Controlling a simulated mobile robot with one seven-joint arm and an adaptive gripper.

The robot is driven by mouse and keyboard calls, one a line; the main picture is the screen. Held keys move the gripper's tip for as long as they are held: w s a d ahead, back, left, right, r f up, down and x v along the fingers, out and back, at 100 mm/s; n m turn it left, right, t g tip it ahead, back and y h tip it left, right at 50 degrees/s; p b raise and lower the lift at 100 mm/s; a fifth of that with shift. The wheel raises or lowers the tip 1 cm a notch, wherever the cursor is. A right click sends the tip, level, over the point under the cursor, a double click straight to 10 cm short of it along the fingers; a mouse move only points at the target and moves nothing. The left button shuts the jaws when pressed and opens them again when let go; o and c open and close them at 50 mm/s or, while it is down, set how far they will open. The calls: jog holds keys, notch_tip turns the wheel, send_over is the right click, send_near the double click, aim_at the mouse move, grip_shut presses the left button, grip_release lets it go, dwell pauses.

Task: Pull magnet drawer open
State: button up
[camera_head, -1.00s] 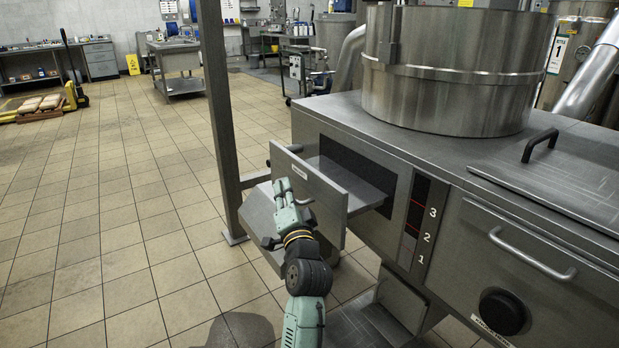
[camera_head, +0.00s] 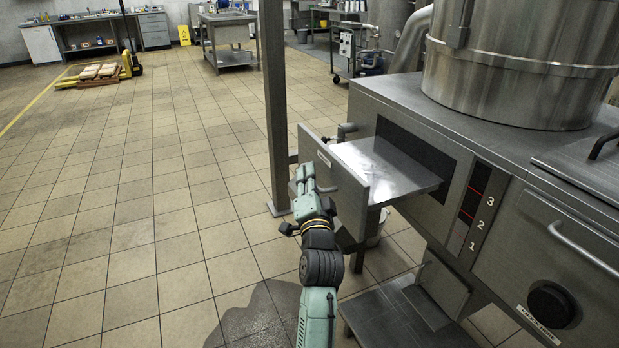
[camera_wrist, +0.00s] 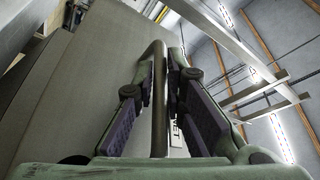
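The magnet drawer (camera_head: 348,192) is a grey metal drawer in the mixer's side, and it stands well out of its dark opening (camera_head: 415,155). Its flat tray (camera_head: 385,168) shows behind the front plate. My gripper (camera_head: 305,174) is at the outer face of that plate. In the wrist view the drawer's bar handle (camera_wrist: 159,100) runs between the two fingers of my gripper (camera_wrist: 161,75), which close in on it from both sides. The drawer front (camera_wrist: 75,95) fills the left of that view.
A steel post (camera_head: 275,110) stands just left of the drawer. A low step (camera_head: 400,312) lies below it on the right. A hatch with a bar handle (camera_head: 585,250) is on the mixer's right.

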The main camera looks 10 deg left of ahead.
jog(key=o, duration=0.4)
jog(key=shift+c, duration=0.2)
jog(key=v, duration=1.2)
